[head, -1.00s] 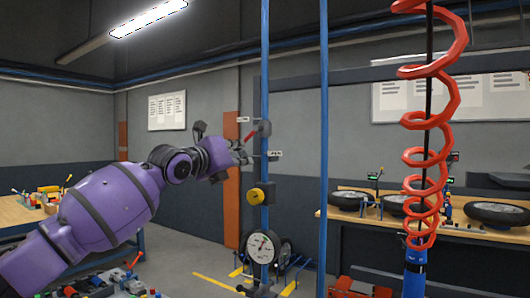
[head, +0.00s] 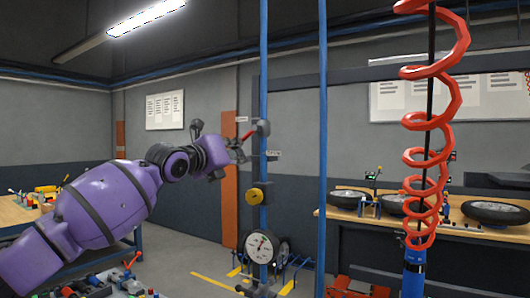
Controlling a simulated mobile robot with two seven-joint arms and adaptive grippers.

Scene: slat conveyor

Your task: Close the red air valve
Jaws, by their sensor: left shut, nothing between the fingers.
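The red air valve's lever (head: 247,135) is small and slanted, on the left side of a blue vertical pipe (head: 263,90) in the head view. A dark valve body (head: 263,128) sits on the pipe beside it. My left gripper (head: 243,152) is shut and empty, just below and left of the red lever. It partly overlaps the lever's lower end in the picture; I cannot tell whether they touch. My right gripper is not in view.
A second blue pipe (head: 323,150) and a red coiled hose (head: 446,100) stand to the right. A bench (head: 340,213) with wheels is behind.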

